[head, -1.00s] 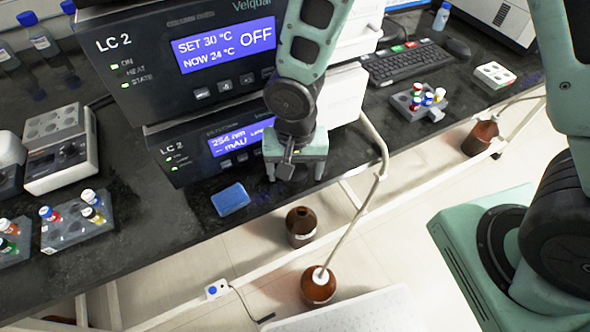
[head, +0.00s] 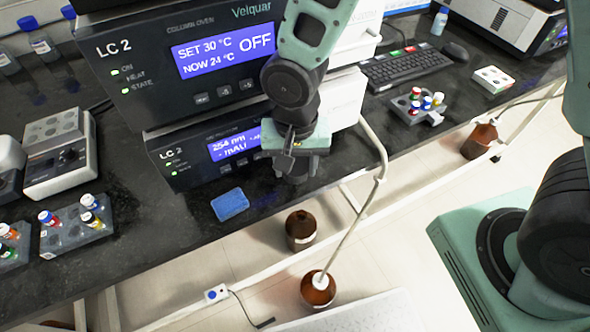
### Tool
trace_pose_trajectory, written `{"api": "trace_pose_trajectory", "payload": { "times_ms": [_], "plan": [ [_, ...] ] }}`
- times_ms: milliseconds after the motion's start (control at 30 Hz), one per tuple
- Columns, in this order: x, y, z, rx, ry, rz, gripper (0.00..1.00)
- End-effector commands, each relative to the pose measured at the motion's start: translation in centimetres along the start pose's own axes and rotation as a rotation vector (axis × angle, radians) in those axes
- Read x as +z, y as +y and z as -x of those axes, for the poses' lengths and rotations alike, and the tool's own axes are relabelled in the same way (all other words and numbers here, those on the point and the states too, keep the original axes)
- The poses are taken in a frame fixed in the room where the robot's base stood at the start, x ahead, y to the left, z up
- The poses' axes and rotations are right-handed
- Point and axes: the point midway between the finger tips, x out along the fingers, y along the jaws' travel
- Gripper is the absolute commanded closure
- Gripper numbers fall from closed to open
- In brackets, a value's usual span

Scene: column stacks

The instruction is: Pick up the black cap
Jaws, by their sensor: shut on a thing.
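My gripper (head: 297,176) is low over the front part of the black bench, in front of the lower LC 2 unit. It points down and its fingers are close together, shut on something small. I cannot make out the black cap itself; the fingers and the dark bench hide it, and what is held fits it. I cannot tell whether the gripper is clear of the bench top.
A blue sponge (head: 230,205) lies just left of my gripper. The LC 2 units (head: 205,150) stand close behind. A vial rack (head: 418,108) is to the right. Brown bottles (head: 301,230) stand below the bench edge, one with a tube rising past my gripper's right.

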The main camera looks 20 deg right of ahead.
Motion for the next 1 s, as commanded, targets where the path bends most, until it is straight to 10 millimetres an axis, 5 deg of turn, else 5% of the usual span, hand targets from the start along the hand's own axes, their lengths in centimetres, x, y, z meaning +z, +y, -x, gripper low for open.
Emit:
{"api": "trace_pose_trajectory", "payload": {
  "times_ms": [200,533,1000],
  "plan": [
    [0.4,0.1,3.8,-0.002,0.002,0.002,0.73],
    [7.7,3.6,3.4,0.000,0.001,0.006,0.73],
    [11.6,5.4,2.8,-0.005,0.007,-0.001,0.73]
  ]
}}
